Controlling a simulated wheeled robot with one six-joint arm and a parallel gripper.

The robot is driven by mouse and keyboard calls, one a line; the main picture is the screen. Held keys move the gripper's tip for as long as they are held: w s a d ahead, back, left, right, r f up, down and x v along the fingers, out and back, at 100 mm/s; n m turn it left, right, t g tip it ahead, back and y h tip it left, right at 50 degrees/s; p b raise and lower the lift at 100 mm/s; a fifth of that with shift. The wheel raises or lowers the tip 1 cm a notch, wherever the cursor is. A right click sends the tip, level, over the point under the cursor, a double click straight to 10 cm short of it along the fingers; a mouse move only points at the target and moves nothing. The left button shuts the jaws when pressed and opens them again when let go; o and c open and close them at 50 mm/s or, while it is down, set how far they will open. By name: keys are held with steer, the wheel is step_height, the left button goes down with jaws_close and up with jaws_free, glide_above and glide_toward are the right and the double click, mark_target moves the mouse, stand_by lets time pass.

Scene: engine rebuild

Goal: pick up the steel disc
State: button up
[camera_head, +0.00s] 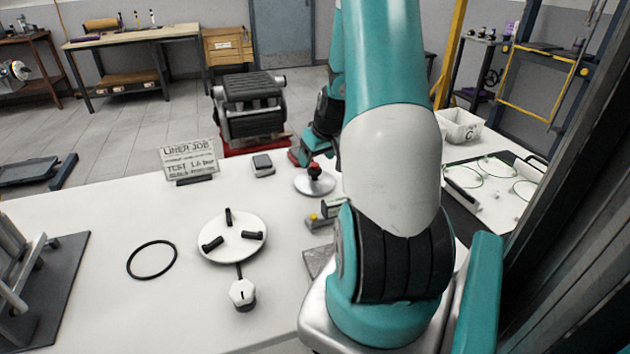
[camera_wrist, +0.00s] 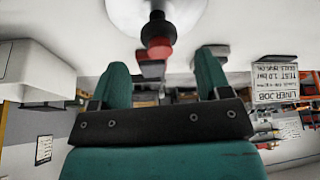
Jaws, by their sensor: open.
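The steel disc (camera_head: 314,182) lies flat on the white table, behind the round plate with black pegs. A knob with a black stem and red top stands at its middle. In the wrist view the disc (camera_wrist: 185,14) is at the top, cut by the frame edge, with the knob pointing down the picture. My gripper (camera_wrist: 163,68) is open and empty, its teal fingers on either side of the line to the knob. The knob appears just beyond the fingertips, not clasped. In the head view my arm covers part of the area and the fingertips are hard to make out.
A white round plate (camera_head: 231,240) with black pegs, a black ring (camera_head: 151,260) and a white knob (camera_head: 242,293) lie on the near table. A sign (camera_head: 189,160) and a small grey box (camera_head: 263,165) stand behind. A yellow-and-grey device (camera_head: 322,216) sits close to my arm.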

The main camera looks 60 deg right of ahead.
mark_target(315, 164)
steer(key=x, duration=0.6)
steer(key=shift+s+a+p, duration=0.2)
steer(key=shift+p, duration=0.1)
steer(key=c, duration=1)
steer(key=shift+c, duration=0.8)
steer(key=shift+r, duration=0.1)
